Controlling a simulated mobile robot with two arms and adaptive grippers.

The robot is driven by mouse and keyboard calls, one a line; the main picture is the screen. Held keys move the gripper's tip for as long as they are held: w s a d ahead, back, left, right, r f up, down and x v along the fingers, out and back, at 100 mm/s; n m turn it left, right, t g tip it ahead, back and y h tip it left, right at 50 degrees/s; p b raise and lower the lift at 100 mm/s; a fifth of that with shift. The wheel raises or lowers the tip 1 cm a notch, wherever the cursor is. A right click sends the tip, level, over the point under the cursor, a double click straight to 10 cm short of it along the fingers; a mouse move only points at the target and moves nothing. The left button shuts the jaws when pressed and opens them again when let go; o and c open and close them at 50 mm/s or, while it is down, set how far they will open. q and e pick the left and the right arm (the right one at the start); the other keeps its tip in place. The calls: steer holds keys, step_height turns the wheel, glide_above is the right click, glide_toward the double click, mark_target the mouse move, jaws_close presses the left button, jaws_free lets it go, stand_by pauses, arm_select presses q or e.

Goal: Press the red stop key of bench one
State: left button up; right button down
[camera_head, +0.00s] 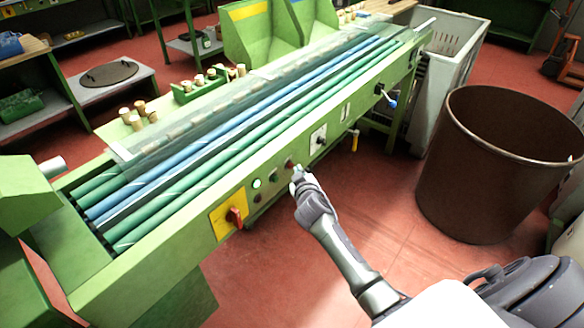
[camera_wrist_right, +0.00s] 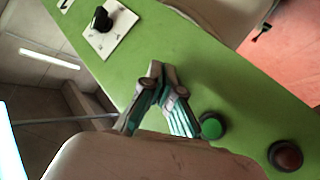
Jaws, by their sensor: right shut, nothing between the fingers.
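The green bench (camera_head: 190,215) runs diagonally across the head view, with a row of keys on its front panel. A small red key (camera_head: 289,164) shows there just beside the tip of my right gripper (camera_head: 297,174). The gripper is shut and empty, close to the panel; I cannot tell whether it touches. In the right wrist view my right gripper (camera_wrist_right: 157,75) is in front of the green panel, with a green key (camera_wrist_right: 212,126) beside it and a dark red key (camera_wrist_right: 286,156) further right. The fingers hide part of the panel. My left gripper is not in view.
A red rotary switch (camera_head: 235,216) on a yellow plate sits left of the keys. A black knob on a white plate (camera_head: 318,138) sits right of them. A large brown bin (camera_head: 480,165) stands to the right. Red floor is clear before the bench.

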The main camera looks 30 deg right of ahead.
steer(key=shift+w+a, duration=0.2)
steer(key=shift+w, duration=0.3)
stand_by(0.8)
steer(key=shift+s, duration=0.1)
steer(key=shift+s+d, duration=0.3)
steer(key=shift+s, duration=0.4)
steer(key=shift+s+p, duration=0.1)
steer(key=shift+p, duration=0.2)
steer(key=shift+s+d+p, duration=0.35)
steer(key=shift+s, duration=0.4)
steer(key=shift+s+d+p, duration=0.3)
steer(key=shift+s, duration=0.45)
steer(key=shift+s+d+p, duration=0.35)
steer(key=shift+s, duration=0.4)
